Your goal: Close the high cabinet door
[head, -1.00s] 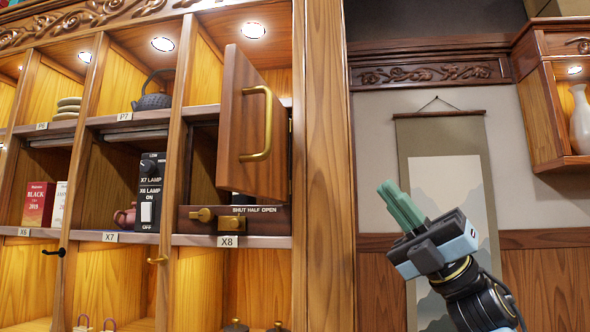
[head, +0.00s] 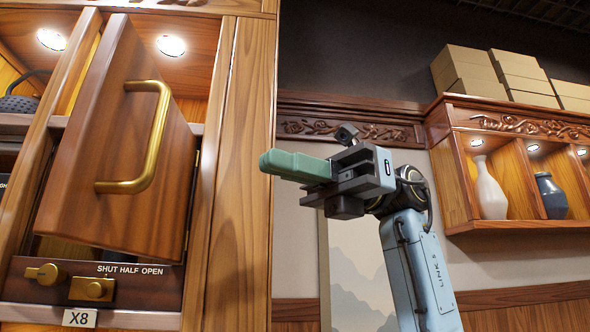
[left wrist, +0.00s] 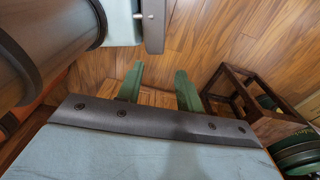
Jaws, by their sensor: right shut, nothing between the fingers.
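The high cabinet door (head: 128,140) is a wooden panel with a brass handle. It stands open in the upper left of the head view, above the X8 label, with its hinge side toward the right post. My right gripper (head: 268,164) is to the right of the door, beyond the cabinet's post, with its green fingers shut, empty and pointing left. It does not touch the door. My left gripper (left wrist: 159,80) shows only in the left wrist view, with its two green fingers apart and nothing between them.
A strip marked SHUT HALF OPEN with brass fittings (head: 92,288) runs under the door. The cabinet's thick wooden post (head: 240,160) stands between door and right gripper. A wall shelf with vases (head: 490,190) is at right. A dark wooden stand (left wrist: 235,98) is below the left gripper.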

